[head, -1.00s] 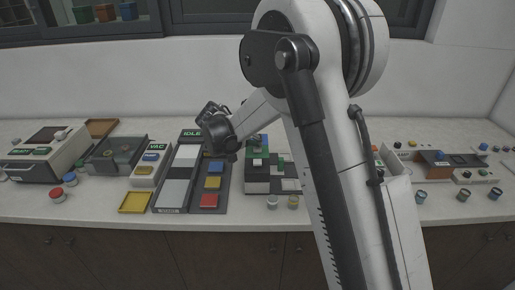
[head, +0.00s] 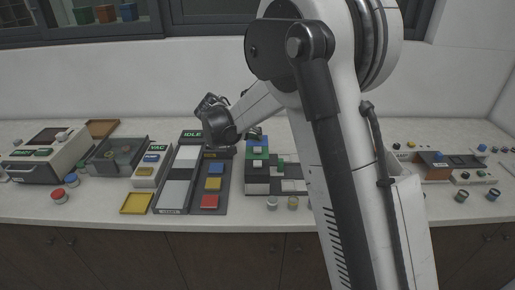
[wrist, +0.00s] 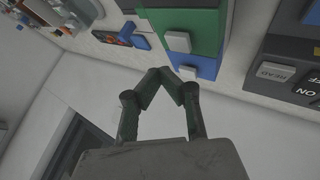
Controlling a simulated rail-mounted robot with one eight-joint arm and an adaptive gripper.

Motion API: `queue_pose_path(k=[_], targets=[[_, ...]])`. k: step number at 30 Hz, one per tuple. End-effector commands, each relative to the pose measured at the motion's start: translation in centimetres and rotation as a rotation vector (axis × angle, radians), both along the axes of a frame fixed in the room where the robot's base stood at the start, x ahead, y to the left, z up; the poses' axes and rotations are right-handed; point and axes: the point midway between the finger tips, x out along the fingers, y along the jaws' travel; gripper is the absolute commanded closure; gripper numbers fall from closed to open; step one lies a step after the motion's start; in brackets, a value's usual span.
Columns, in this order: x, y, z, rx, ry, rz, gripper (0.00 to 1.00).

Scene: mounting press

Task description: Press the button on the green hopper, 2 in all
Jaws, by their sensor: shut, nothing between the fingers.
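The green hopper (wrist: 188,22) is at the top middle of the wrist view, with a pale square button (wrist: 178,41) on its face. In the head view the green hopper (head: 258,141) is at the back of a block at mid-bench, partly behind my arm. A blue hopper (wrist: 205,66) with its own pale button (wrist: 187,72) adjoins it, nearer my fingers. My gripper (wrist: 164,73) is shut and empty. Its fingertips appear just left of the blue hopper's button and below the green one's in the wrist view. I see no contact with either button.
A panel marked IDLE (head: 192,134) with coloured pads stands left of the hoppers. A dark panel with a READ key (wrist: 277,72) is at the right in the wrist view. Small jars (head: 272,203) stand in front. My arm hides part of the bench to the right.

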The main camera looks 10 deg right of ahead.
Motion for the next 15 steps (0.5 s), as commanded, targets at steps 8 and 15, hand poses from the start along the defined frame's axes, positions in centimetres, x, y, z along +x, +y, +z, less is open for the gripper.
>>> queue_pose_path(k=[8,15], targets=[[0.0,0.0,2.6,0.000,0.000,0.000,1.00],[0.0,0.0,3.2,0.000,0.000,0.000,1.00]])
